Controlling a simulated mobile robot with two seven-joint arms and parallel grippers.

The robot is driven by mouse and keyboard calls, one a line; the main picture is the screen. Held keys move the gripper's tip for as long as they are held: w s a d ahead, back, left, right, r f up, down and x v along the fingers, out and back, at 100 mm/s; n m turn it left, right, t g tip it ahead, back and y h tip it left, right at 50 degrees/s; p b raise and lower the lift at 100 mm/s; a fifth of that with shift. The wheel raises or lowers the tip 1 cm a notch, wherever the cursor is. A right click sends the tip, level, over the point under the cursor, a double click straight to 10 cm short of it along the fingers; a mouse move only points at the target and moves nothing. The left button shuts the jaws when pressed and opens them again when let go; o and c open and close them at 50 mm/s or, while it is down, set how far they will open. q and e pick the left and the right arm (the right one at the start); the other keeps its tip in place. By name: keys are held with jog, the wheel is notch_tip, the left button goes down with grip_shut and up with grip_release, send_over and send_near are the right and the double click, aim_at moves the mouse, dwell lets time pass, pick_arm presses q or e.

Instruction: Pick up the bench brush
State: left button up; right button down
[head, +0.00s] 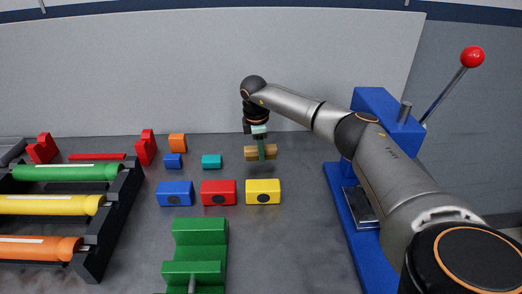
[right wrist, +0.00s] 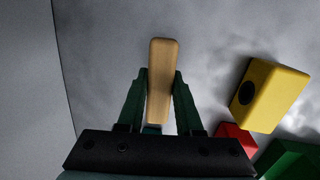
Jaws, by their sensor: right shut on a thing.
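The bench brush (head: 250,154) shows as a tan wooden bar lying crosswise near the back of the workbench, behind the yellow block. My right gripper (head: 262,156) reaches down over its middle, with a green finger in front of the wood. In the right wrist view the brush (right wrist: 161,58) is a pale wooden bar between the two green fingers of my right gripper (right wrist: 162,76), which is shut on it. Its bristles are not visible, and I cannot tell how far it is from the bench top. My left gripper is out of view.
Blue (head: 175,194), red (head: 219,192) and yellow (head: 263,191) blocks stand in front of the brush. A black rack (head: 120,205) with coloured tubes is left. A green stepped block (head: 198,245) is at front. A blue press (head: 350,220) with a red-knobbed lever stands right.

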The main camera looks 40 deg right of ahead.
jog(key=s+a+r+p, duration=0.8)
jog(key=a+r, duration=0.3)
jog(key=shift+a+p, duration=0.2)
jog(key=shift+p, duration=0.2)
jog(key=shift+s+r, duration=0.1)
jog(key=c, duration=1.1)
grip_release()
grip_shut()
